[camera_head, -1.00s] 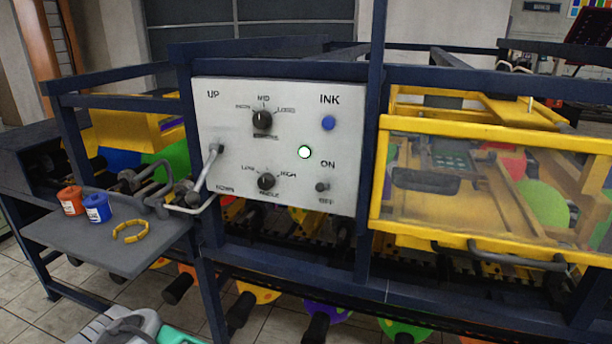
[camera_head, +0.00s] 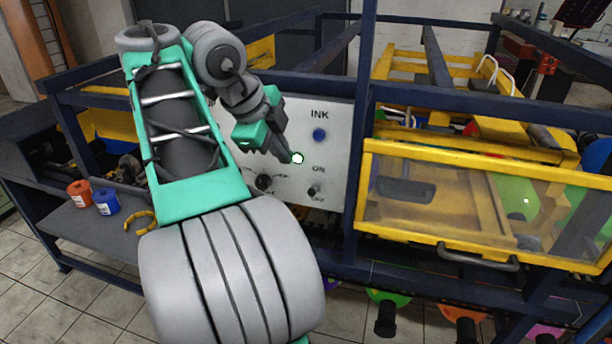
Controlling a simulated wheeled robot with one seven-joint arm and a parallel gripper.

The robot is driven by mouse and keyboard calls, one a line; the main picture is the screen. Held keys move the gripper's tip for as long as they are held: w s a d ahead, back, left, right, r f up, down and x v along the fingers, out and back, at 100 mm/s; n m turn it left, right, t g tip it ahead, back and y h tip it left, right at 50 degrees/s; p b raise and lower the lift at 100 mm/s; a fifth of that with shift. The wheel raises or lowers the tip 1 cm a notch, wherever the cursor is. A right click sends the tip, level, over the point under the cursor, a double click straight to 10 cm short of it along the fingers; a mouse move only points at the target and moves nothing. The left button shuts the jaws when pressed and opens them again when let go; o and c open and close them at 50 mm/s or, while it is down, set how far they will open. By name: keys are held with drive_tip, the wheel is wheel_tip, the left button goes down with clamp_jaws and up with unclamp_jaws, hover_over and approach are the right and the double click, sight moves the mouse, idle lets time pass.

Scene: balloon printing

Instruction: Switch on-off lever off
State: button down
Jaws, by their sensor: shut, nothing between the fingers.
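The on-off lever (camera_head: 314,190) is a small dark switch at the lower right of the white control panel (camera_head: 335,150), between the labels ON above and OFF below. Its exact tilt is too small to tell. The round light (camera_head: 298,158) above and left of it glows white-green. My gripper (camera_head: 287,157) is shut and empty, its tips beside the light, above and left of the lever and apart from it. My arm hides the panel's left part.
A blue ink button (camera_head: 320,135) and a dark knob (camera_head: 264,182) are on the panel. A yellow-framed clear cover (camera_head: 440,195) is to the right. Red (camera_head: 78,193) and blue (camera_head: 106,201) ink pots and a yellow ring (camera_head: 140,222) are on the left shelf.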

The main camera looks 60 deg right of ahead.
sight(310, 190)
drive_tip(key=b+x, duration=0.8)
drive_tip(key=x, duration=0.5)
drive_tip(key=shift+a, duration=0.1)
drive_tip(key=shift+d+f, duration=0.35)
drive_tip(key=shift+f, duration=0.1)
drive_tip(key=shift+d, duration=0.1)
